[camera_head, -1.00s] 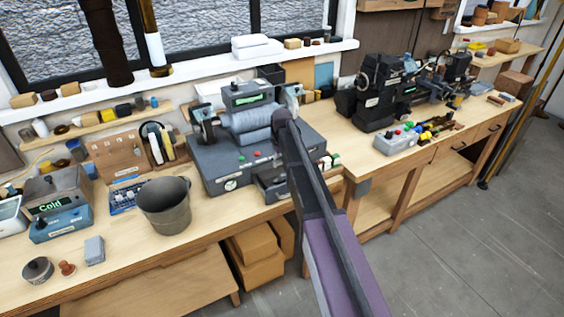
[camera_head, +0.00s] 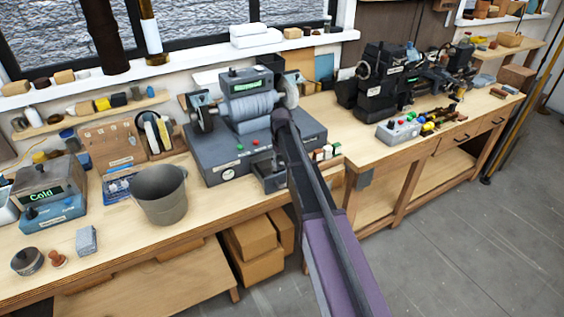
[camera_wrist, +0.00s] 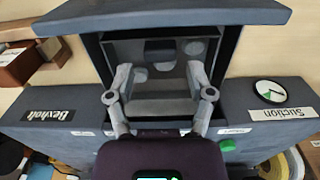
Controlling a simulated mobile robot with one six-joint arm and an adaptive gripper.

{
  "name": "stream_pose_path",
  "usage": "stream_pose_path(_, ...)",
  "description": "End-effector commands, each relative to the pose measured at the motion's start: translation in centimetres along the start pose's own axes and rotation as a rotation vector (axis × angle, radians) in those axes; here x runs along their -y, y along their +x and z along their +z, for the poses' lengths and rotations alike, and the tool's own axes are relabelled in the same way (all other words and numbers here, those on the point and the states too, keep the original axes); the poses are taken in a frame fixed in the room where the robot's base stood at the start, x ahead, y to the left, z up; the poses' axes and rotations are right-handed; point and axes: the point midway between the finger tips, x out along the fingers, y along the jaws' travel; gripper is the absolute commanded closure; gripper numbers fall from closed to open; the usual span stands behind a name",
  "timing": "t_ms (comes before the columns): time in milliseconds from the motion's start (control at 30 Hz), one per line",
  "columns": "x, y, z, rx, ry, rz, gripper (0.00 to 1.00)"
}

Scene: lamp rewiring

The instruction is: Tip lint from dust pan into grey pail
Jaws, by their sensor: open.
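The grey pail (camera_head: 160,196) stands upright on the bench, left of a dark grey machine (camera_head: 212,158) with a roller. A grey drawer-like tray (camera_head: 268,181), which looks like the dust pan, sits low in the machine's front. My arm partly covers it. In the wrist view my gripper (camera_wrist: 160,76) is open, its two fingers apart in front of a dark box-like opening (camera_wrist: 155,102) in the machine. Grey shapes show inside; I cannot tell whether they are lint. I cannot tell whether the fingers touch anything. The fingers are hidden in the head view.
A box reading "Cold" (camera_head: 48,190), a small grey block (camera_head: 86,240) and a dark round pot (camera_head: 27,261) stand left of the pail. A black machine (camera_head: 378,90) stands on the bench to the right. Bare bench lies in front of the pail.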

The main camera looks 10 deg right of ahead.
Motion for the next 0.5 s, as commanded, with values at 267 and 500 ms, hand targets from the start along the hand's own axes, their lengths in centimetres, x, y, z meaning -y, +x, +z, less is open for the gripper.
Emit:
stream_pose_path(267,0.0,1.6,0.0,0.000,0.000,0.000,0.31)
stream_pose_path(500,0.1,1.9,0.0,0.000,-0.001,0.000,0.31)
